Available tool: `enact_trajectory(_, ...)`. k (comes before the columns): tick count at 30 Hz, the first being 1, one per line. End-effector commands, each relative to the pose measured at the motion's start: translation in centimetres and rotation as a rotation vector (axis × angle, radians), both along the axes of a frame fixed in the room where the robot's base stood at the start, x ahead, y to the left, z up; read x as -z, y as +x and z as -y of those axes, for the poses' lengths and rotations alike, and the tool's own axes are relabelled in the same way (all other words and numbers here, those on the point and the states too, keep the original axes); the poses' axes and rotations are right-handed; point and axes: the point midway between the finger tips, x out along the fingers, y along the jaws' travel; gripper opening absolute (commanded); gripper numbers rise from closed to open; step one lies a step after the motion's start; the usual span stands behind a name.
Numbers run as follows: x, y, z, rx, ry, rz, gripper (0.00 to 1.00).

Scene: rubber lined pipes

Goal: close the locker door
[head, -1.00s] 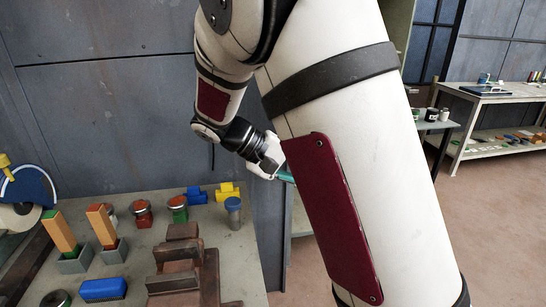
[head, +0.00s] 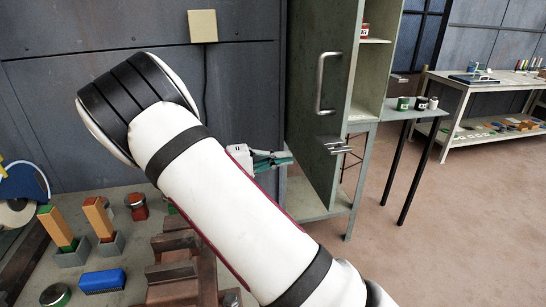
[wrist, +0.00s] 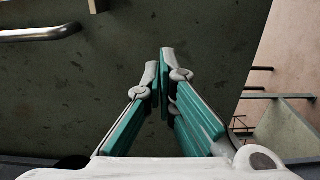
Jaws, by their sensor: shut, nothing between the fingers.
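The locker door (head: 305,95) is a grey-green panel with a metal bar handle (head: 328,84). It stands ajar, with the shelves of the locker (head: 374,75) showing past its right edge. My gripper (head: 288,158) is at the left, lower part of the door, in front of its outer face; whether it touches cannot be told. In the wrist view the green-padded fingers of my gripper (wrist: 164,58) are together and empty, pointing at the dark door face (wrist: 210,50). The handle (wrist: 40,33) shows at the upper left there. My arm covers part of the locker's lower left.
A workbench (head: 130,297) with a rusty vise (head: 172,270), blue brush (head: 102,280) and wooden blocks stands at the left. A small table (head: 428,113) with cups stands right of the locker. A longer table (head: 495,92) is farther back. Open floor (head: 440,220) lies at the right.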

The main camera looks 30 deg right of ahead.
Motion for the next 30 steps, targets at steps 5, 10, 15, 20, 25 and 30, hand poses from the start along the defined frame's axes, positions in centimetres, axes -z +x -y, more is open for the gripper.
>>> enact_trajectory(5,-0.1,-1.1,3.5,0.004,0.0,-0.001,0.0)
enact_trajectory(10,-0.1,-1.8,6.3,0.003,0.0,-0.001,0.0)
enact_trajectory(15,0.0,-2.2,7.9,0.002,0.001,-0.002,0.0)
enact_trajectory(20,0.0,-2.3,8.5,-0.001,0.001,-0.001,0.0)
enact_trajectory(25,0.0,-2.3,8.5,-0.001,0.001,0.0,0.0)
enact_trajectory(30,0.0,-2.3,8.5,-0.002,0.001,-0.001,0.0)
